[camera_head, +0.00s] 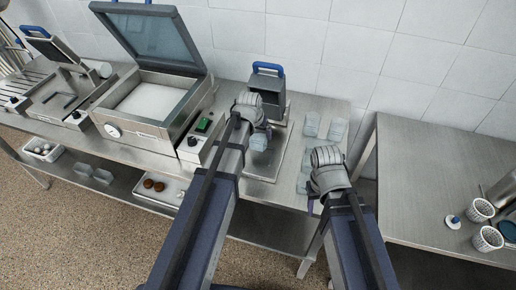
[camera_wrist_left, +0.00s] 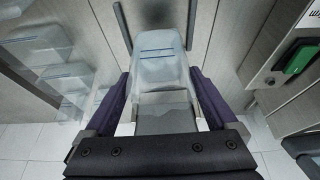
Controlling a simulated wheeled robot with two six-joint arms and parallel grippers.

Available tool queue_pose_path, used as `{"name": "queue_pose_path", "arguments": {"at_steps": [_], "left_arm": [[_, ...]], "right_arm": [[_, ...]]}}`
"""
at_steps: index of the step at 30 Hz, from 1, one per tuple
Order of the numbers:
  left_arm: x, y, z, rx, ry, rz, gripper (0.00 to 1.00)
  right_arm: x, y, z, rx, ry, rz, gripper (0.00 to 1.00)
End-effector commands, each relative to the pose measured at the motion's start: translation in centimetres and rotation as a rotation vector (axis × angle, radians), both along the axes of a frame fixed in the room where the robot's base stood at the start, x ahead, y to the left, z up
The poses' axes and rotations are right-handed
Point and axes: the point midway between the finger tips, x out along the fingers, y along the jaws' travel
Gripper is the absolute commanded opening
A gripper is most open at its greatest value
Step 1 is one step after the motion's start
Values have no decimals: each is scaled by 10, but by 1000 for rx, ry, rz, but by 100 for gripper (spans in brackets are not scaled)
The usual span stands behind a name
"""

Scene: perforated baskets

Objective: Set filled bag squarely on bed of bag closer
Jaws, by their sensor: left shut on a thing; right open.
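My left gripper (camera_head: 260,134) is shut on a translucent pale bag (camera_head: 259,143) in front of the bag closer (camera_head: 268,88), a dark upright press with a blue handle. In the left wrist view, the bag (camera_wrist_left: 160,62) is between the purple fingers of the left gripper (camera_wrist_left: 160,92). The bag is over the steel bed (camera_head: 262,168); whether it touches the bed is unclear. Two dark bars (camera_wrist_left: 192,20) flank its far end in the wrist view. My right gripper (camera_head: 315,192) is open beside several similar bags (camera_head: 310,127) on the right; its fingers are mostly hidden.
A chamber machine (camera_head: 150,105) with raised lid stands left of the closer, with a green-switch control box (camera_head: 203,124) between them. Another steel device (camera_head: 60,75) is far left. A separate right table (camera_head: 430,170) carries perforated baskets (camera_head: 487,238). A lower shelf holds small trays.

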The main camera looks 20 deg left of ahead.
Motion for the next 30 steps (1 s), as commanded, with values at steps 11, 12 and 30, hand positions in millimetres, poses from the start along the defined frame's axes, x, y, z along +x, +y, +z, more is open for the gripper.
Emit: {"name": "queue_pose_path", "arguments": {"at_steps": [11,12,30], "left_arm": [[0,0,-20,0,0,0,18],[0,0,-25,0,0,0,18],[0,0,-49,0,0,0,18]], "right_arm": [[0,0,-20,0,0,-1,50],[0,0,-25,0,0,-1,50],[0,0,-49,0,0,-2,50]]}}
